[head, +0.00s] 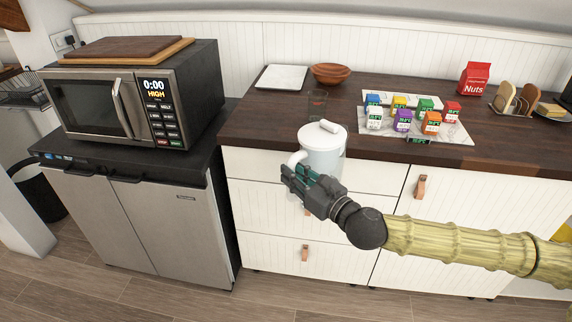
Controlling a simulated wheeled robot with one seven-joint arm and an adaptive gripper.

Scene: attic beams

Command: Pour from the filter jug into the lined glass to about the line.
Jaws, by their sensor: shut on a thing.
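The filter jug (324,150) is white with a lid, and it looks upright or nearly so in front of the counter's front edge. My gripper (290,178) is shut on the jug at its handle side, at the jug's lower left. The glass (317,103) is clear and stands on the dark counter just behind the jug, apart from it in the picture. A line on the glass is too small to make out, and I cannot tell what is in it. The level inside the jug does not show clearly.
A sheet with several small coloured cartons (403,120) lies right of the glass. A brown bowl (330,73) and a white board (282,77) are behind it. A microwave (125,100) stands at left. The counter (264,117) is bare left of the glass.

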